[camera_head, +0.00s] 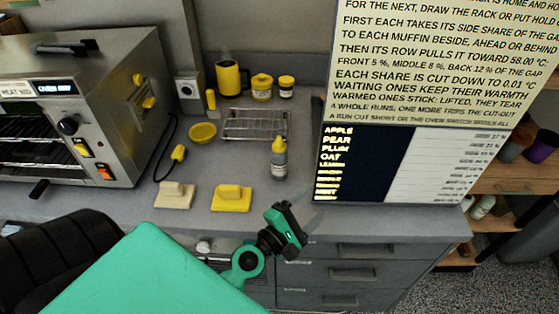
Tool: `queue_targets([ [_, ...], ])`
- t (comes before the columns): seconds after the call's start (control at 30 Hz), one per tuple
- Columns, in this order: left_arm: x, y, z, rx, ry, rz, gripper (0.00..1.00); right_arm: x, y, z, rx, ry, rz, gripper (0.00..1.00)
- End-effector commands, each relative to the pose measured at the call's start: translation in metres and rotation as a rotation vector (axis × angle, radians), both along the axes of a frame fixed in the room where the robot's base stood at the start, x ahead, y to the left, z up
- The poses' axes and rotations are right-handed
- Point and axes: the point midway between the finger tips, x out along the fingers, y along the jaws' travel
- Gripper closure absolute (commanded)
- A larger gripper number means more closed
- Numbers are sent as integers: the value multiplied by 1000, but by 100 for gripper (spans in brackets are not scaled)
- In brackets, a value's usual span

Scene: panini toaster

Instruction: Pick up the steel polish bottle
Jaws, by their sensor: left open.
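The steel polish bottle is most likely the small grey bottle with a yellow cap (279,160), standing upright on the grey counter. Its label is too small to read. My left gripper (291,222), green and black, is in front of the counter's front edge, below and slightly right of the bottle in the picture. It is open, empty and apart from the bottle. My right gripper is not in view.
A wire rack (255,124) stands behind the bottle. A yellow block (231,199) and a cream block (174,195) lie to its left. A large sign board (420,100) rises close on the right. The toaster oven (85,105) stands far left.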

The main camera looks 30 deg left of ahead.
Motion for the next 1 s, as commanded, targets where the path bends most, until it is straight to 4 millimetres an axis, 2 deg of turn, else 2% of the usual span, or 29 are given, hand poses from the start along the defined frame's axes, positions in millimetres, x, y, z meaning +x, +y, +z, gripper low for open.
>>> queue_targets([
  [0.1,11,34,-1,-303,0,142,30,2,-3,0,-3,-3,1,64],
  [0.2,15,65,-11,-570,3,270,30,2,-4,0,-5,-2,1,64],
  [0.3,16,90,-27,-792,8,384,30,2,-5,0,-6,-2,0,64],
  [0.4,14,105,-39,-933,10,459,30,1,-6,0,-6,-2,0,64],
  [0.57,19,116,-47,-1019,12,507,30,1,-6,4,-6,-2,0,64],
  [1.0,84,144,-46,-1017,12,506,30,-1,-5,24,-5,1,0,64],
])
